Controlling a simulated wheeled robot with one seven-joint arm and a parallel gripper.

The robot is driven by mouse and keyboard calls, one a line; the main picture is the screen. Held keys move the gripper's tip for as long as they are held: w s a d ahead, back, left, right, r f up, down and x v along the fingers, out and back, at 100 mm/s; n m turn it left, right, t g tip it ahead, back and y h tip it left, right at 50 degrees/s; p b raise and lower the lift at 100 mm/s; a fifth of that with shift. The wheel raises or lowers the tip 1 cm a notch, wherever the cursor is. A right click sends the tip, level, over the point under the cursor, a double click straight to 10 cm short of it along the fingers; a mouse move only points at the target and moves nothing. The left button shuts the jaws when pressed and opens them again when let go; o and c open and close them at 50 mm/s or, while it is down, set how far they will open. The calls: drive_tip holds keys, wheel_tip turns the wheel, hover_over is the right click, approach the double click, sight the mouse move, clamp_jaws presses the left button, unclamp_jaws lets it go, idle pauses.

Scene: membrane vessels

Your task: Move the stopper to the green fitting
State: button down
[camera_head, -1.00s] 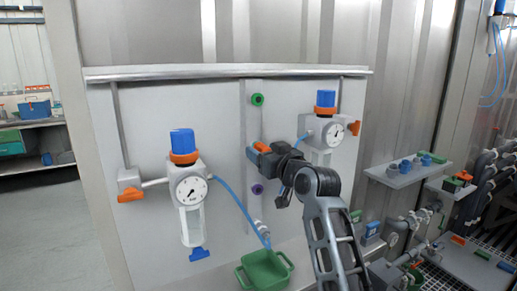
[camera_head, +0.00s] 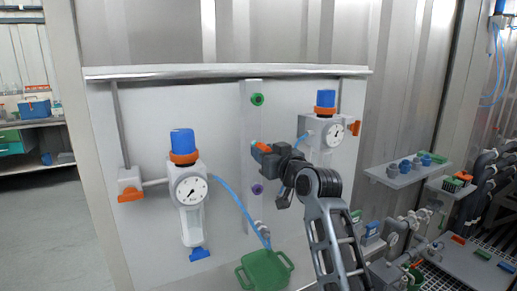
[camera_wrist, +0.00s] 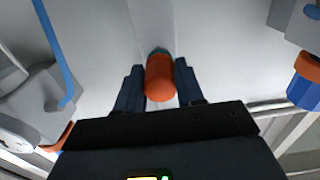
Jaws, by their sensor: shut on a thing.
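The stopper (camera_wrist: 159,80) is an orange, rounded piece with a teal end. My gripper (camera_wrist: 158,85) is shut on it, with a dark finger on each side in the wrist view. In the head view my gripper (camera_head: 262,151) is in front of the panel's middle strip, with orange showing at its tip. The green fitting (camera_head: 257,99) is a ring with a dark centre, high on that strip, above my gripper and apart from it. A purple fitting (camera_head: 257,189) is on the same strip, below my gripper.
Gauge units with blue caps flank the strip, left (camera_head: 189,188) and right (camera_head: 325,130). A blue hose (camera_head: 232,198) runs from the left unit to below the strip. A green tray (camera_head: 265,268) is beneath. The panel between my gripper and the green fitting looks clear.

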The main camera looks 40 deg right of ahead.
drive_tip(key=shift+p+v, duration=0.65)
drive_tip(key=shift+v, duration=2.2)
drive_tip(key=shift+r, duration=0.1)
